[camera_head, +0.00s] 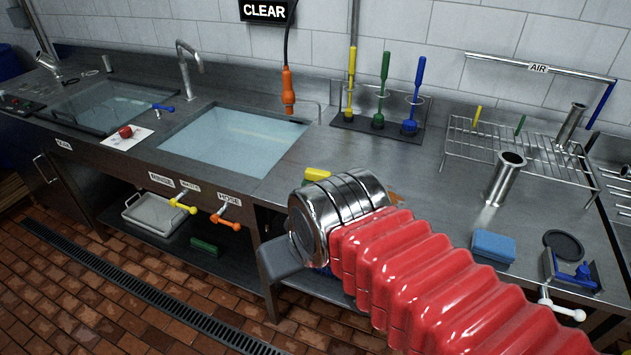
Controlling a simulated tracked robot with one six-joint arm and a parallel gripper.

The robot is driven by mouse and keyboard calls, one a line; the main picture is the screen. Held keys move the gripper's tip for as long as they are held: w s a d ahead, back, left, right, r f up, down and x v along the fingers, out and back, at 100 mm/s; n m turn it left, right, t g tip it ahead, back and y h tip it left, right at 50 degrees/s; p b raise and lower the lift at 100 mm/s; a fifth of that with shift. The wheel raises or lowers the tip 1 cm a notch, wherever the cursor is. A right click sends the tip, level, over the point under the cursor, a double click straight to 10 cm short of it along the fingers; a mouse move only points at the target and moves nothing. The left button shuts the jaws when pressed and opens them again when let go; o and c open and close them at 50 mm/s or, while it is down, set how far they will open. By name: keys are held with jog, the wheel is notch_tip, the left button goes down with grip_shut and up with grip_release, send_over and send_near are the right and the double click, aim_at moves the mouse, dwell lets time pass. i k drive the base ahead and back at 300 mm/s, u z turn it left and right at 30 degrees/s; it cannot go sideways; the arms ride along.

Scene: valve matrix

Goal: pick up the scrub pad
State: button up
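A blue block-shaped pad (493,246) lies flat on the steel counter, right of my red-sleeved arm. A green pad-like block (204,247) lies on the dark shelf below the counter. I cannot tell for certain which of the two is the scrub pad. My gripper (283,257) is at the end of the metal wrist, near the counter's front edge, apart from both pads. One grey finger shows; the rest is hidden behind the wrist, so its opening cannot be judged. A small yellow object (317,174) lies on the counter just behind the wrist.
A water-filled sink (237,141) is left of my arm. Yellow, green and blue brushes (385,90) stand in a rack at the back. A wire rack (515,150) and an upright metal cylinder (507,178) are behind the blue pad. A black disc (563,244) lies to its right.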

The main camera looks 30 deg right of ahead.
aim_at(310, 175)
jog(key=z, duration=0.05)
jog(key=i, duration=1)
jog(key=u, duration=0.05)
